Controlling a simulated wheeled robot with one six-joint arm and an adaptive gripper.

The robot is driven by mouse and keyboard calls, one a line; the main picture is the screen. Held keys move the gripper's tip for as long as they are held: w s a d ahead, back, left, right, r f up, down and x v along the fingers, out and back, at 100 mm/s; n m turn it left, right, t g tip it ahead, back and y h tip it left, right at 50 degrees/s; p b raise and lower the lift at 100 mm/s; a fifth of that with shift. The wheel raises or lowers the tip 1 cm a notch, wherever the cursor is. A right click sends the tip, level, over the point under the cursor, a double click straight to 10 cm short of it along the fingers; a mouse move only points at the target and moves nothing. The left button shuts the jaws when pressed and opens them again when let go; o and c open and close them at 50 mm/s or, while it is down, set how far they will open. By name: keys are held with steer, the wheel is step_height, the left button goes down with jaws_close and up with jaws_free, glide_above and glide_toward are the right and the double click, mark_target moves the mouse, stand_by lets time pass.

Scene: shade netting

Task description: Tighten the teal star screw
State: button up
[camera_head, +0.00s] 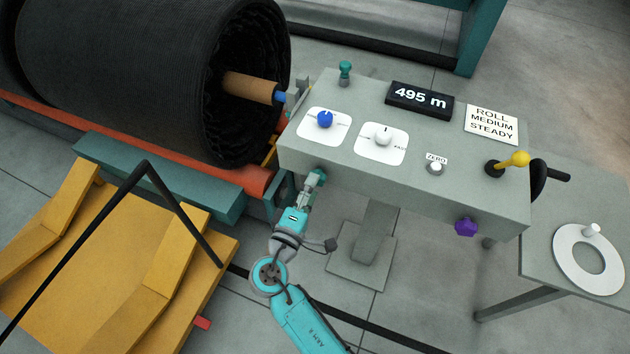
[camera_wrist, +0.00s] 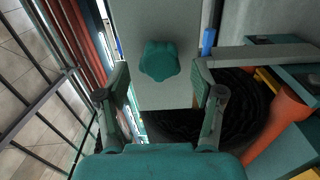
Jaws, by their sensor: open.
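The teal star screw (camera_wrist: 159,60) shows in the wrist view as a lobed knob on a pale grey face. It is ahead of my gripper (camera_wrist: 161,76), roughly centred between the two spread fingers. The fingers stand to its left and right with visible gaps, and neither touches it in this view. In the head view my gripper (camera_head: 315,179) is at the front left edge of the grey console (camera_head: 300,148). There it covers the screw's place, so I cannot clearly tell the screw from the fingers. How deep the fingers reach around the screw is unclear.
A purple star knob (camera_head: 466,227) is on the console's front, to the right. A teal knob (camera_head: 345,70) stands at the console's back left. The black netting roll (camera_head: 140,75) is on the left. A side table (camera_head: 540,262) stands at the right.

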steer(key=shift+n, duration=0.7)
steer(key=shift+x, duration=1.4)
jaws_close()
jaws_free()
steer(key=shift+m, duration=0.4)
